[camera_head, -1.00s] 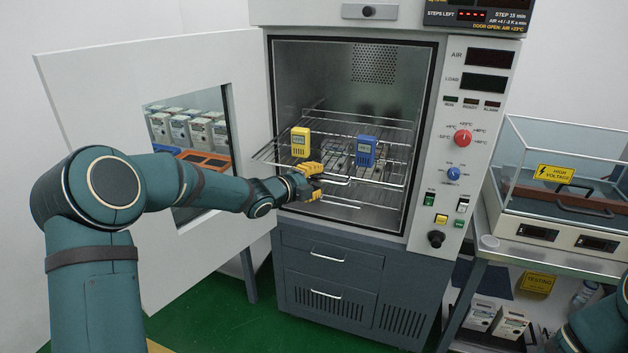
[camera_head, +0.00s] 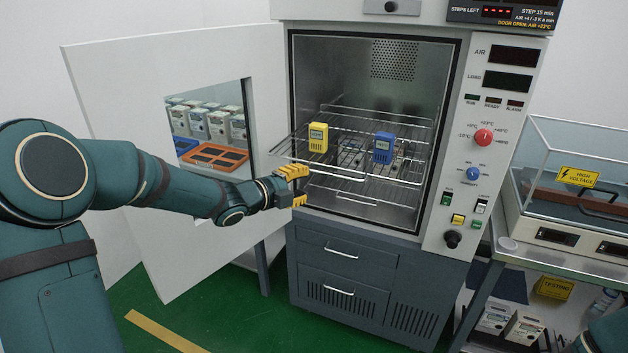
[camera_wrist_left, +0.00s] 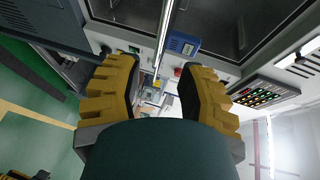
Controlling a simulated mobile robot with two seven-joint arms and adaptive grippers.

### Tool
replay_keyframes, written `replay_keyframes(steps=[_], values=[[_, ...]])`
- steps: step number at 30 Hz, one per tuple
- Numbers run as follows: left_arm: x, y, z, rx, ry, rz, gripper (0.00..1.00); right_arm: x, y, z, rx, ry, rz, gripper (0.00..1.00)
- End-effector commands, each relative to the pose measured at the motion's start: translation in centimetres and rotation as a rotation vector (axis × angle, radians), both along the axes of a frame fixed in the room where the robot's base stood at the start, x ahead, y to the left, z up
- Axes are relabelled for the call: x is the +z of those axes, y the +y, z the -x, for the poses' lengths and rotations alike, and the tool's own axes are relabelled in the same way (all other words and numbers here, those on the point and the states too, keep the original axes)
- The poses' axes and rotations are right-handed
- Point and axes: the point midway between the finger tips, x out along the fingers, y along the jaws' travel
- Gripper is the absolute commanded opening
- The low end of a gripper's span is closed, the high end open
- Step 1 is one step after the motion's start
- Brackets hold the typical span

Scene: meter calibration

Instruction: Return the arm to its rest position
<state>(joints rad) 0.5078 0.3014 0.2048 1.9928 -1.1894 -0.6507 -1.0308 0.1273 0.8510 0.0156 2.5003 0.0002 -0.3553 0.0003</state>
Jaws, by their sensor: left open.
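My left arm comes in from the left in the head view. Its yellow-fingered left gripper (camera_head: 296,186) is open and empty, just in front of the chamber's opening near the front edge of the wire rack (camera_head: 345,172). In the left wrist view the two fingers of the left gripper (camera_wrist_left: 160,85) stand wide apart with nothing between them. A yellow meter (camera_head: 318,138) and a blue meter (camera_head: 383,148) stand upright on the rack, both apart from the gripper. The blue meter also shows in the wrist view (camera_wrist_left: 183,45).
The chamber door (camera_head: 120,90) stands open at the left, behind my arm. The control panel (camera_head: 490,130) is right of the opening. A glass-covered high-voltage bench (camera_head: 575,185) stands at the right. The green floor (camera_head: 225,310) before the chamber is clear.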

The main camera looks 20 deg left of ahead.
Motion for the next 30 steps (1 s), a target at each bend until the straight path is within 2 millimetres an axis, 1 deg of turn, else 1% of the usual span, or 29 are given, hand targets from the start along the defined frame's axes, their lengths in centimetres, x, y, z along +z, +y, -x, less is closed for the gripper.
replay_keyframes(steps=[3, 6, 19, 21, 23, 26, 27, 29, 30], values=[[0.2, 0.4, 0.8, 0.000, 0.000, 0.001, 0.39, 0.0, 0.0, 0.0, 0.000, 0.000, 0.000, 0.47], [0.2, 0.4, 1.1, 0.000, -0.001, 0.000, 0.39, 0.0, 0.0, 0.0, 0.000, 0.000, 0.000, 0.47], [0.2, 0.4, 1.1, -0.001, 0.000, 0.001, 0.39, 0.0, 0.0, 0.0, 0.000, 0.000, 0.000, 0.47], [-0.2, 0.2, 1.1, 0.003, 0.014, 0.019, 0.39, 0.0, 0.0, 0.0, 0.000, 0.000, 0.000, 0.47], [-1.4, -0.3, 1.1, 0.015, 0.053, 0.067, 0.39, 0.0, 0.0, 0.0, 0.000, 0.000, 0.000, 0.47], [-5.1, -2.1, 1.3, 0.065, 0.190, 0.226, 0.39, 0.0, 0.0, 0.0, 0.000, 0.000, 0.000, 0.47], [-7.2, -3.1, 1.6, 0.097, 0.269, 0.312, 0.39, 0.0, 0.0, 0.0, 0.000, 0.000, 0.000, 0.47], [-10.7, -4.9, 2.4, 0.160, 0.405, 0.452, 0.39, 0.0, 0.0, 0.0, 0.000, 0.000, 0.000, 0.47], [-13.1, -6.1, 3.2, 0.210, 0.503, 0.543, 0.39, 0.0, 0.0, 0.0, 0.000, 0.000, 0.000, 0.47]])
